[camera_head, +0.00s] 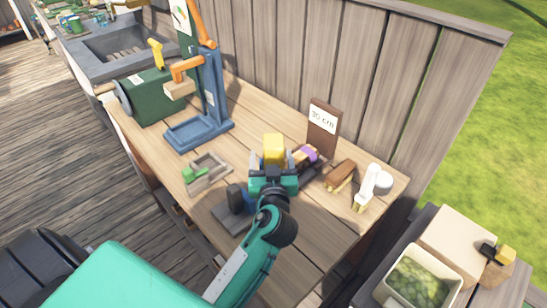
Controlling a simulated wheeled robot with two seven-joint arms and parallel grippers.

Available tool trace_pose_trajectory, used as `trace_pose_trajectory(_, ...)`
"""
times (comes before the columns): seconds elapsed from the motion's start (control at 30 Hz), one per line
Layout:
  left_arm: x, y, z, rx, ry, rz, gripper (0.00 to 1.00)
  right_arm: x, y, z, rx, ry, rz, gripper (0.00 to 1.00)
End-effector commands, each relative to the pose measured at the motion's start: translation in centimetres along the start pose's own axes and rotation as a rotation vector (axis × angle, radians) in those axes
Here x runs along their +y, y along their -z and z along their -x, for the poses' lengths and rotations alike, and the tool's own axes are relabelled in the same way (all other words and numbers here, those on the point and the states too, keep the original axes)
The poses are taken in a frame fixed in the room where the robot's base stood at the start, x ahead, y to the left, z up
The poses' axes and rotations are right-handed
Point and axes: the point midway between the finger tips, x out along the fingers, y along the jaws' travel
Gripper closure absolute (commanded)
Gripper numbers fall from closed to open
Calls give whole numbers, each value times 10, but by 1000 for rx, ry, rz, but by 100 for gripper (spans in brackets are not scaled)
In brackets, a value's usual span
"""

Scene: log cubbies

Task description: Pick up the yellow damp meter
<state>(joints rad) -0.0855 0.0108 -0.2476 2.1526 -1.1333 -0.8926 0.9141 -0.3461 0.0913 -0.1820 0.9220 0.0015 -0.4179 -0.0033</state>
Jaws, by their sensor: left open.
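The yellow damp meter (274,147) appears as a yellow block on the wooden workbench (300,258); its lower part is hidden behind my gripper. My left gripper (274,165) is teal and reaches in over the bench from the lower left. It is open, with its fingers at either side of the yellow block's lower part. I cannot tell whether they touch it. My right gripper is not in view.
A blue stand (212,95) and green machine (150,97) are at left. A brown "30 cm" board (323,128), a purple-topped item (306,155), a brown brush-like item (341,175) and a white item (373,185) crowd the right. A dark-blue item (236,202) is close left.

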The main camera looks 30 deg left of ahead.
Motion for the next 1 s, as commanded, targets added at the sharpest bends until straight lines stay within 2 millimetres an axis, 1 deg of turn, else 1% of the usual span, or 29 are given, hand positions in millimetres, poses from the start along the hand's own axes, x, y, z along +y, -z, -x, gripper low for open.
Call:
trace_pose_trajectory(0.17, 2, 2, -12, 1, 0, -2, 27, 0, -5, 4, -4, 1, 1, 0)
trace_pose_trajectory(0.3, 6, 4, -33, 1, 0, -3, 27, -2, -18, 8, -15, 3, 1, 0)
trace_pose_trajectory(0.43, 7, 2, -49, 1, 1, -3, 27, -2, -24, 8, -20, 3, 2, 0)
trace_pose_trajectory(0.53, 6, 0, -54, -1, 1, -1, 27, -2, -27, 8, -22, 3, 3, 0)
trace_pose_trajectory(0.73, 6, -1, -55, -1, 1, 0, 27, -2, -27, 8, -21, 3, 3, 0)
trace_pose_trajectory(0.77, 6, -1, -55, -1, 1, 0, 31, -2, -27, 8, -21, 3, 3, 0)
trace_pose_trajectory(0.9, 6, -1, -55, -1, 1, 0, 59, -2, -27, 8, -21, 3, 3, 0)
trace_pose_trajectory(0.97, 6, -1, -55, -1, 1, 0, 70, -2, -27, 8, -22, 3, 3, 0)
trace_pose_trajectory(1.0, 6, -1, -55, -1, 1, 0, 78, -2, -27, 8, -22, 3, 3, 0)
